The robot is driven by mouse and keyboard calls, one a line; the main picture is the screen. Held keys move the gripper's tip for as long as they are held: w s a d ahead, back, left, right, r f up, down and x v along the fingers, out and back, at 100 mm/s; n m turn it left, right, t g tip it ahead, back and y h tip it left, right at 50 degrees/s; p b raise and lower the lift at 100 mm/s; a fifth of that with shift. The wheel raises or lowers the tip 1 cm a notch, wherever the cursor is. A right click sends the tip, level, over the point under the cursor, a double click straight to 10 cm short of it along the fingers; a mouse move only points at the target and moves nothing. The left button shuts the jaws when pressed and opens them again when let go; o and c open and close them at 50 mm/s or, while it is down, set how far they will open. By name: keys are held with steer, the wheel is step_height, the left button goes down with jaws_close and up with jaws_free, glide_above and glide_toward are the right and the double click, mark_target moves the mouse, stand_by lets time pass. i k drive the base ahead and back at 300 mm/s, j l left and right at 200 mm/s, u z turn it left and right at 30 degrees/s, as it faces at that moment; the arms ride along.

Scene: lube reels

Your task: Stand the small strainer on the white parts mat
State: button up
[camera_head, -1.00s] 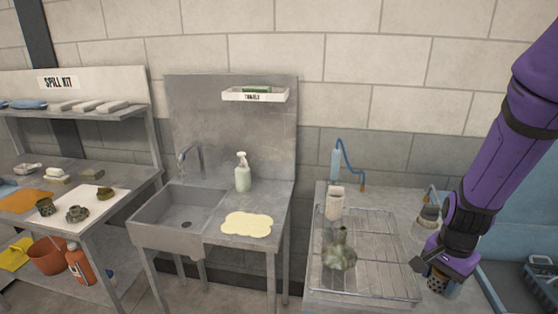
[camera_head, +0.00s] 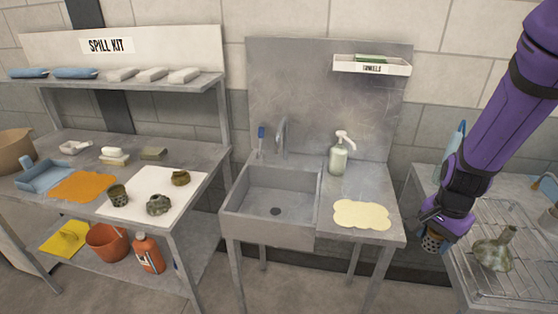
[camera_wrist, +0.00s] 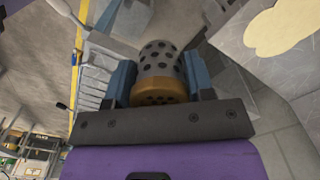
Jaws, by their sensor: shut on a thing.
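My gripper (camera_head: 436,228) hangs at the right in the head view, over the left edge of the drain-rack bench. It is shut on the small strainer (camera_head: 432,243), a perforated grey cylinder with an orange-brown band. In the wrist view the strainer (camera_wrist: 160,72) sits between the two blue fingers, its band towards the palm. The white parts mat (camera_head: 150,184) lies at the right end of the left workbench, away from my gripper. On it stand a dark greenish cup (camera_head: 118,195), a greenish fitting (camera_head: 158,205) and a small brown-olive ring-like part (camera_head: 181,178).
The steel sink (camera_head: 272,205) stands between the mat's bench and my gripper. A soap bottle (camera_head: 339,158) and a yellow cloth (camera_head: 361,215) are beside it. A dull metal funnel (camera_head: 493,252) stands on the wire rack (camera_head: 525,215). An orange cloth (camera_head: 84,186) lies left of the mat.

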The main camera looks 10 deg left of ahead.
mark_target(155, 191)
steer(key=j, duration=0.7)
steer(key=i+j, duration=0.15)
steer(key=j, duration=1.25)
steer(key=i+j, duration=0.15)
steer(key=j, duration=1.25)
steer(key=i+j+u, duration=0.1)
steer(key=j, duration=0.55)
